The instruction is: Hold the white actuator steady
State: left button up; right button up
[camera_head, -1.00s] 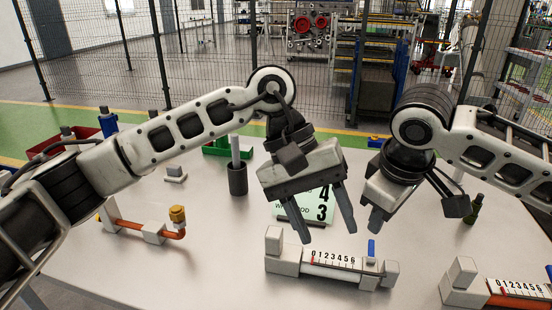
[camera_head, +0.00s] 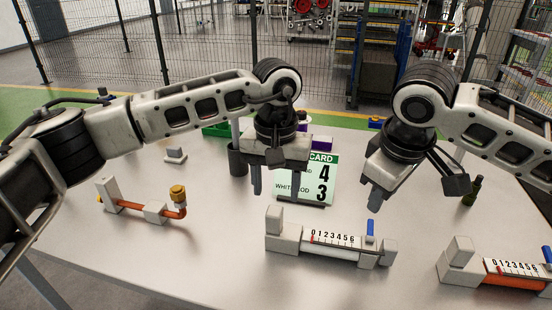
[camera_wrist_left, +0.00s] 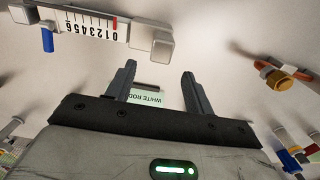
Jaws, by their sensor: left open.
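The white actuator (camera_head: 328,254), with a white rod, a 0–6 scale, a grey end block and a blue lever, lies near the front middle of the table. It also shows upside down in the wrist view (camera_wrist_left: 100,38). My left gripper (camera_head: 277,185) is open and empty, fingers pointing down, behind and above the actuator's left end, in front of the card (camera_head: 322,174). Its two fingers show apart in the wrist view (camera_wrist_left: 157,80). My right gripper (camera_head: 375,198) hangs behind and right of the actuator, not touching it; its finger gap is hidden.
An actuator with an orange rod (camera_head: 510,278) lies at the front right. The table around the white actuator is clear.

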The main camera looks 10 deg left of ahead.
aim_at(276, 206)
pick_arm(q)
notch_tip(276, 206, down, 6)
jog(key=shift+f, duration=0.2)
